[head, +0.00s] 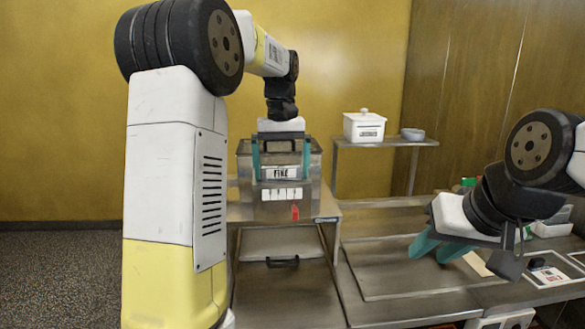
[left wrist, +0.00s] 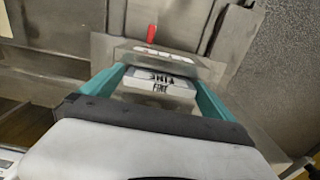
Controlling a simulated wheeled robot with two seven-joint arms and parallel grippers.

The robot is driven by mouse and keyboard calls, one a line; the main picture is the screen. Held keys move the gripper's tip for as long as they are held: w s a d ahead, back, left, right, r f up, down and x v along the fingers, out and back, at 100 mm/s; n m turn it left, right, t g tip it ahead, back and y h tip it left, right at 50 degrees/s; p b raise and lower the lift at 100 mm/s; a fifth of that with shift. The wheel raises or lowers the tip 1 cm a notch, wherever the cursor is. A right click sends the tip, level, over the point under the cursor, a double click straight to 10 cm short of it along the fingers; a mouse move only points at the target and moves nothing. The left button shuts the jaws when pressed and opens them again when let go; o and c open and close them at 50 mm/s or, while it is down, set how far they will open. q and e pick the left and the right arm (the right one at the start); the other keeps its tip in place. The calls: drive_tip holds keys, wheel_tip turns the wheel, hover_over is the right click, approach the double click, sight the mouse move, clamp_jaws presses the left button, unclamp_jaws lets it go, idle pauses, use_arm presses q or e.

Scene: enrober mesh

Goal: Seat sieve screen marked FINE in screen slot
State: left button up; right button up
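The sieve screen marked FINE (head: 281,173) shows by its pale label block in front of the steel enrober housing (head: 244,165). The block shows between the fingers in the left wrist view (left wrist: 160,88). My left gripper (head: 281,172) points down, with a teal finger on each side of the block. The block fills the gap, so the gripper looks shut on it. The rest of the screen and the slot opening are hidden, so how deep it sits cannot be told. My right gripper (head: 437,249) is open and empty over the right-hand steel counter.
A red tag (head: 295,212) hangs on the housing's front. Below is a steel panel with a black handle (head: 282,261). A white lidded tub (head: 364,126) and a grey bowl (head: 413,134) stand on a raised shelf. The steel counter (head: 385,270) has free room.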

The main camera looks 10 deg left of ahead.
use_arm(q)
wheel_tip(320, 180, up, 12)
drive_tip(key=s+a+m+t+h, duration=0.1)
drive_tip(key=s+t, duration=0.1)
drive_tip(key=s, duration=0.4)
drive_tip(key=s+d+f+m+t, duration=0.1)
drive_tip(key=s+f+t, duration=0.1)
drive_tip(key=s+f, duration=0.5)
drive_tip(key=s+d+f+m+t+h, duration=0.1)
drive_tip(key=s+d+f+t, duration=0.1)
drive_tip(key=s+f, duration=0.6)
drive_tip(key=s, duration=0.3)
drive_tip(key=shift+s+m, duration=0.15)
drive_tip(key=shift+m, duration=0.25)
